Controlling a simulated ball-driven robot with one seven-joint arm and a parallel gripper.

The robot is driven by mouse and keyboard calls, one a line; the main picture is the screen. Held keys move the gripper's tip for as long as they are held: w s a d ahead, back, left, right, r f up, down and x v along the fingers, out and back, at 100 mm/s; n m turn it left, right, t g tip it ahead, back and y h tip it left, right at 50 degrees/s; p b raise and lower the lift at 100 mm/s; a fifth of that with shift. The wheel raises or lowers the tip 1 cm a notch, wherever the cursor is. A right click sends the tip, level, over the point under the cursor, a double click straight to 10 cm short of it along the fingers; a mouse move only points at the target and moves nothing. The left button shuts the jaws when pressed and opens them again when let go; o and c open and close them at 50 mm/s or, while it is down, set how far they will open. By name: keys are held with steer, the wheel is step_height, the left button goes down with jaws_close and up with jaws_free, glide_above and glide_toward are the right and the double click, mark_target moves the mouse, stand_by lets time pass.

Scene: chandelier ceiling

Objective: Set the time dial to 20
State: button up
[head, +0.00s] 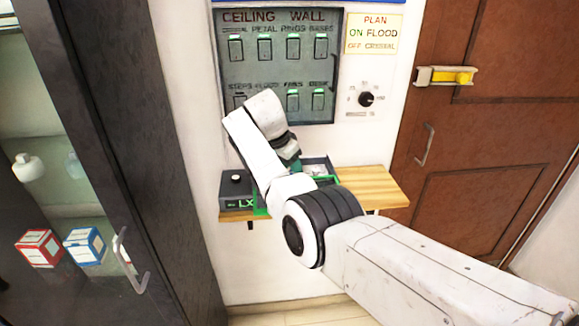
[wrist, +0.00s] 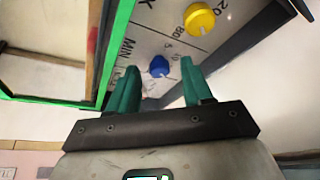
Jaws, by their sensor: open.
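A grey box marked LX (head: 237,190), with green edging, sits on the wooden shelf. In the wrist view its panel (wrist: 150,28) carries a blue knob (wrist: 159,67) by the letters MIN and a yellow knob (wrist: 199,19) by 20 and 80. The blue knob shows between the fingertips of my gripper (wrist: 160,64), with one green finger on each side; I cannot tell whether they touch it. The fingers are open. In the head view my gripper (head: 291,160) points down over the box, and my arm hides both knobs. The blue knob's pointer setting is not readable.
A switch panel (head: 278,72) and a small black wall dial (head: 366,99) are above the shelf (head: 375,183). A brown door (head: 480,170) is at right. A dark cabinet (head: 110,120) with a handle stands at left.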

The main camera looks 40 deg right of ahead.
steer(key=b+v, duration=0.1)
steer(key=v, duration=0.9)
steer(key=shift+r, duration=0.4)
steer(key=shift+a, duration=0.1)
